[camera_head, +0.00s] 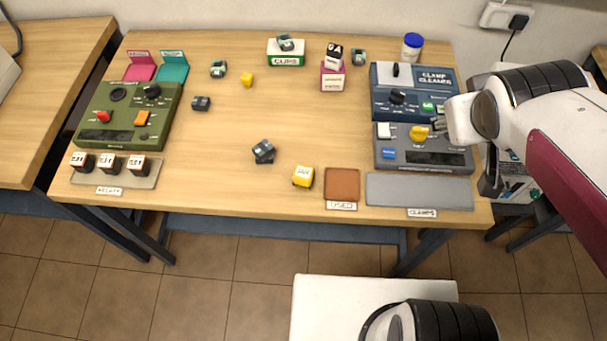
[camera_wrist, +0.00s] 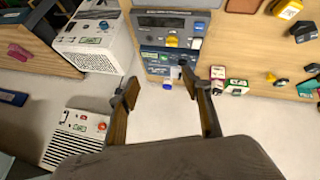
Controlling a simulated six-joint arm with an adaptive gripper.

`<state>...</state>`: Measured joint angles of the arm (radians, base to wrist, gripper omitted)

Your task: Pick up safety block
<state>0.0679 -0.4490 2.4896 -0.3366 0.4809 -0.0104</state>
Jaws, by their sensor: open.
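A yellow block with dark lettering (camera_head: 303,176) sits near the table's front edge, left of the brown pad. It is the likeliest safety block, but its label is too small to read surely. In the wrist view the yellow block (camera_wrist: 289,9) is at the top right. My gripper (camera_wrist: 160,80) is open with nothing between its fingers. It is at the table's right end, well away from the yellow block. In the head view my wrist hides part of the table's right edge, and the fingers are hard to make out.
A dark clamp (camera_head: 263,151) lies left of the yellow block. The brown pad (camera_head: 342,184) and grey mat (camera_head: 420,191) line the front edge. The clamp cleaner (camera_head: 415,92) stands at the right, a green device (camera_head: 128,120) at the left. The table's middle is mostly clear.

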